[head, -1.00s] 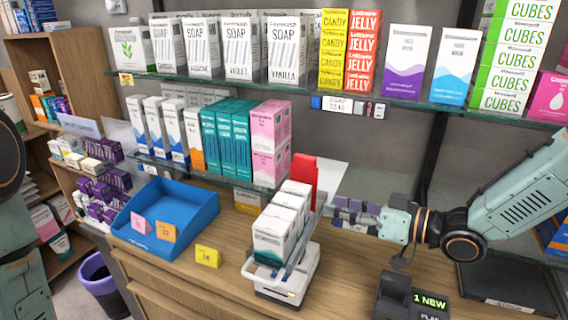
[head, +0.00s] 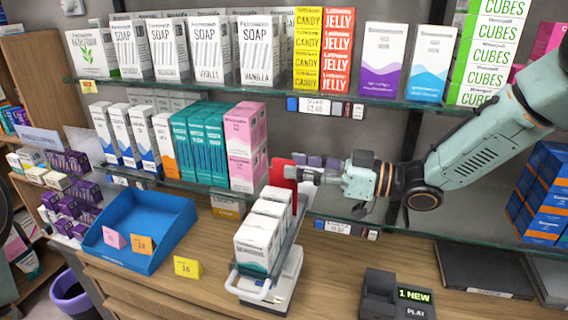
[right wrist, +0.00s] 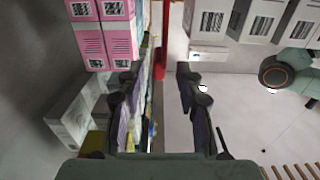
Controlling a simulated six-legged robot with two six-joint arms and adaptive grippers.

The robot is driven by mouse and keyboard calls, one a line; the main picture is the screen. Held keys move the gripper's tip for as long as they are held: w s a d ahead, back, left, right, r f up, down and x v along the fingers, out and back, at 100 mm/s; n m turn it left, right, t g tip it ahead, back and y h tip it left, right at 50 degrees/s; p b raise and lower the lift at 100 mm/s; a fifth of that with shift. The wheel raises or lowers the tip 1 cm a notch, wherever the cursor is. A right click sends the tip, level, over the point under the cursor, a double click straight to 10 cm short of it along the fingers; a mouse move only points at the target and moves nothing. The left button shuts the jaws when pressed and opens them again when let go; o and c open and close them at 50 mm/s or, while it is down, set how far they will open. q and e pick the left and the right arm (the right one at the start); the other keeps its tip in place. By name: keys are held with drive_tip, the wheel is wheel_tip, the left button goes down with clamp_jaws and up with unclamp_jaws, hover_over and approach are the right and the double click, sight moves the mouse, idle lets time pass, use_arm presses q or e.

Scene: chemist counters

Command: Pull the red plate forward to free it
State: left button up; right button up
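The red plate (head: 280,173) stands upright behind a row of white boxes (head: 262,232) in a pusher tray with a clear side and a white front loop. My right gripper (head: 303,172) is at the plate's upper right and hides part of it. In the right wrist view the red plate (right wrist: 160,40) shows edge-on as a narrow red bar. It reaches into the gap between the spread fingertips of the right gripper (right wrist: 158,78), nearer the left finger. I cannot tell whether a finger touches it. My left gripper is out of view.
Glass shelves with boxes run behind; pink boxes (head: 246,145) stand close left of the plate. A blue bin (head: 175,215) and a yellow tag (head: 187,267) are left on the wooden counter. Counter between tray and terminal is clear.

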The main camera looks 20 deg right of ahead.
sight(284, 160)
drive_tip(key=x, duration=0.3)
drive_tip(key=shift+w+f, duration=0.25)
drive_tip(key=shift+a+r, duration=0.1)
drive_tip(key=shift+a, duration=0.15)
drive_tip(key=shift+s+a+r, duration=0.15)
drive_tip(key=shift+s+r, duration=0.05)
drive_tip(key=shift+s, duration=0.1)
drive_tip(key=shift+w+f, duration=0.2)
drive_tip(key=shift+w, duration=0.15)
drive_tip(key=shift+c, duration=0.3)
drive_tip(key=shift+w, duration=0.15)
drive_tip(key=shift+c, duration=1.4)
drive_tip(key=shift+s+r, duration=0.15)
drive_tip(key=shift+s, duration=0.2)
clamp_jaws()
drive_tip(key=shift+w, duration=0.15)
